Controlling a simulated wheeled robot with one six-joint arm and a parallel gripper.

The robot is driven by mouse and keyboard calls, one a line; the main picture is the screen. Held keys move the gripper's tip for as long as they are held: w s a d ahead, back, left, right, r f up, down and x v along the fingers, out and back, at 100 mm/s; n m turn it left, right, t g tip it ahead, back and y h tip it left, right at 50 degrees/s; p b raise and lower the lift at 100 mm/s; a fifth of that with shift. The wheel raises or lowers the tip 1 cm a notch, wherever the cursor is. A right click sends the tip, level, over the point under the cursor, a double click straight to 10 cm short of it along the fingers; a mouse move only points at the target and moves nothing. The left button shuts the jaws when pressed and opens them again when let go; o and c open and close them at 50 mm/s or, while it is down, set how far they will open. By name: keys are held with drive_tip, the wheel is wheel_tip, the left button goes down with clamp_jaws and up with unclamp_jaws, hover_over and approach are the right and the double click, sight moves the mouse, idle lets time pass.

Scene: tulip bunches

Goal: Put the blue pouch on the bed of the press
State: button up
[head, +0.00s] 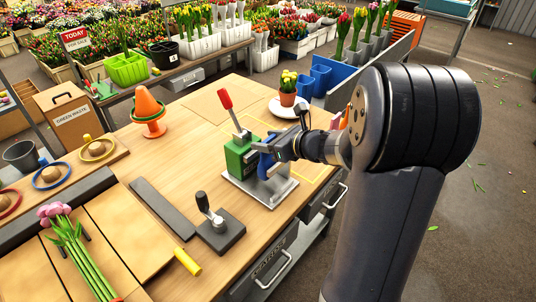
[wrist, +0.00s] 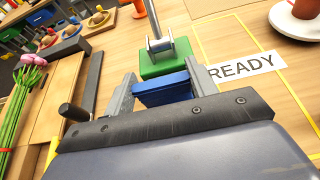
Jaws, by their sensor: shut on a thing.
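The press (head: 240,158) stands on the wooden table, with a green body, a raised red-handled lever and a grey metal bed (head: 277,190) at its base. My gripper (head: 268,150) is at the press, shut on the blue pouch (head: 265,163). In the wrist view the blue pouch (wrist: 163,90) lies between the two grey fingers, just in front of the green press body (wrist: 166,60). The pouch is over the bed; whether it touches the bed is hard to tell. The fingers hide part of it.
A potted yellow plant on a saucer (head: 285,112) is behind, with blue bins (head: 322,75) beyond. An orange cone (head: 148,108) is at the back left. A yellow-outlined area with a READY label (wrist: 246,65) lies beside the press.

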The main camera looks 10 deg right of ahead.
drive_tip(key=shift+f+b, duration=0.35)
drive_tip(key=shift+f, duration=1.8)
drive_tip(key=shift+f, duration=0.15)
drive_tip(key=o, duration=1.3)
drive_tip(key=shift+r, duration=0.3)
drive_tip(key=v, duration=1.2)
drive_tip(key=shift+f, duration=0.1)
